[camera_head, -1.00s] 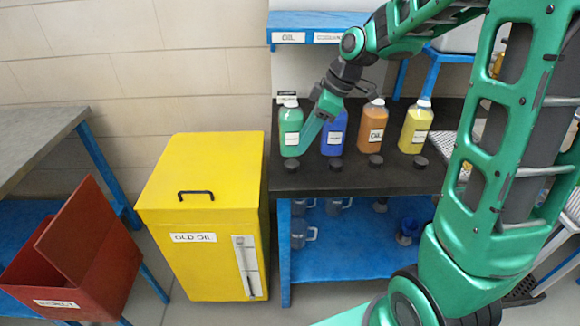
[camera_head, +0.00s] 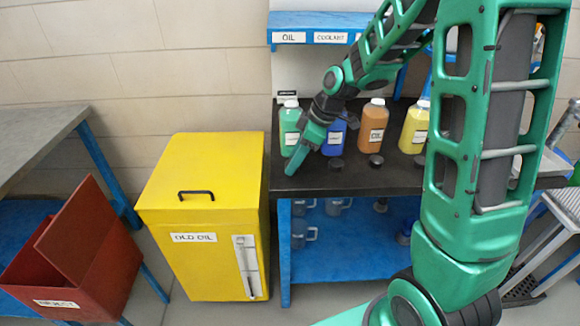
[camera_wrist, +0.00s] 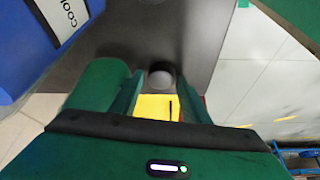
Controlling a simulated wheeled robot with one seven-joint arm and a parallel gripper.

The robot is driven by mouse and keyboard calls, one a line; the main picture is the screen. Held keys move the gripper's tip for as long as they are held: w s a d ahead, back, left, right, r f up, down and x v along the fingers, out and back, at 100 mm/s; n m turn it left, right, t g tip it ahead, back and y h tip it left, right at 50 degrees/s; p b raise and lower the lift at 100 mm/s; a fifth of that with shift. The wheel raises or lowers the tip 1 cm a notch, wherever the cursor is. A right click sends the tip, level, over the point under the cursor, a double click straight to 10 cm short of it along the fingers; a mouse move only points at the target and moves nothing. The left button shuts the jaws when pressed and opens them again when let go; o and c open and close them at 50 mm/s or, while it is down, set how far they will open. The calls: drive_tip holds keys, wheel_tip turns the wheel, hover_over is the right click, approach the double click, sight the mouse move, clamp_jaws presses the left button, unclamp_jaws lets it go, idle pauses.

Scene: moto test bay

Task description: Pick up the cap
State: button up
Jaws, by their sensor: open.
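My gripper (camera_head: 291,170) reaches down to the left front part of the dark table, in front of the green bottle (camera_head: 290,126). Its green fingers (camera_wrist: 158,84) are apart in the wrist view. A round dark grey cap (camera_wrist: 161,79) shows between them near the table edge; contact cannot be told. This cap is hidden behind the gripper in the head view. Other dark caps stand on the table in front of the blue bottle (camera_head: 336,164), the brown bottle (camera_head: 376,161) and the yellow bottle (camera_head: 419,160).
The blue bottle (camera_head: 334,138), brown bottle (camera_head: 373,122) and yellow bottle (camera_head: 414,128) stand in a row on the dark table (camera_head: 350,183). A yellow bin (camera_head: 205,200) stands left of the table. A red box (camera_head: 75,250) is farther left. Jugs stand on the blue lower shelf (camera_head: 335,262).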

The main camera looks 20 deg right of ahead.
drive_tip(key=c, duration=0.8)
drive_tip(key=shift+r, duration=0.1)
